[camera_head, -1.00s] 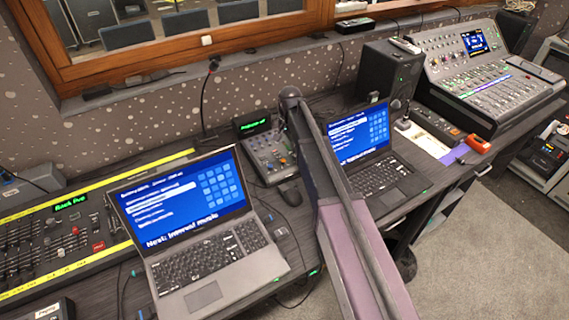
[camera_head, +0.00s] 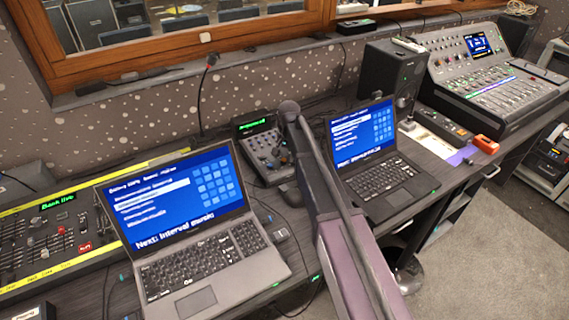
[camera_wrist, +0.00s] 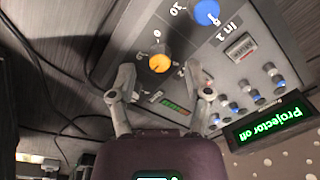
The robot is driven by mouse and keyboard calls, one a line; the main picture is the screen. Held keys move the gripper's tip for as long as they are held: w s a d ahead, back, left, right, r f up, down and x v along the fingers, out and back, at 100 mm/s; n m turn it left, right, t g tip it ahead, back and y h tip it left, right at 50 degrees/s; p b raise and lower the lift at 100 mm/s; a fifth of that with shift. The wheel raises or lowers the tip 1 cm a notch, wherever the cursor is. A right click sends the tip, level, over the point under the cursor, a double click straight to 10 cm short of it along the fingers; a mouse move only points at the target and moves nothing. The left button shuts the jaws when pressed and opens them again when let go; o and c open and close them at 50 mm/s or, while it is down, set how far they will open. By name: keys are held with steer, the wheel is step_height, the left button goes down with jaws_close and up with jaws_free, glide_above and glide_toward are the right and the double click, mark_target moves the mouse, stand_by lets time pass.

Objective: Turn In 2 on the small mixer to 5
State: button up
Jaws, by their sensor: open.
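The small mixer (camera_head: 262,153) stands between the two laptops in the head view, with a green display above it and my arm partly in front. In the wrist view its grey panel (camera_wrist: 185,40) appears turned over. An orange knob (camera_wrist: 159,63) lies just beyond my gripper (camera_wrist: 160,92). My gripper is open, its fingers spread to either side below the orange knob, and nothing is between them. The exact knob settings are hard to read.
Smaller blue knobs (camera_wrist: 256,97) and a green "Projector off" display (camera_wrist: 270,122) lie to the right in the wrist view. In the head view, a left laptop (camera_head: 195,220) and a right laptop (camera_head: 370,150) flank the mixer. A speaker (camera_head: 392,72) stands behind.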

steer(key=shift+a+f+b, duration=0.1)
steer(key=shift+f+b, duration=0.45)
steer(key=shift+f, duration=0.25)
jaws_close()
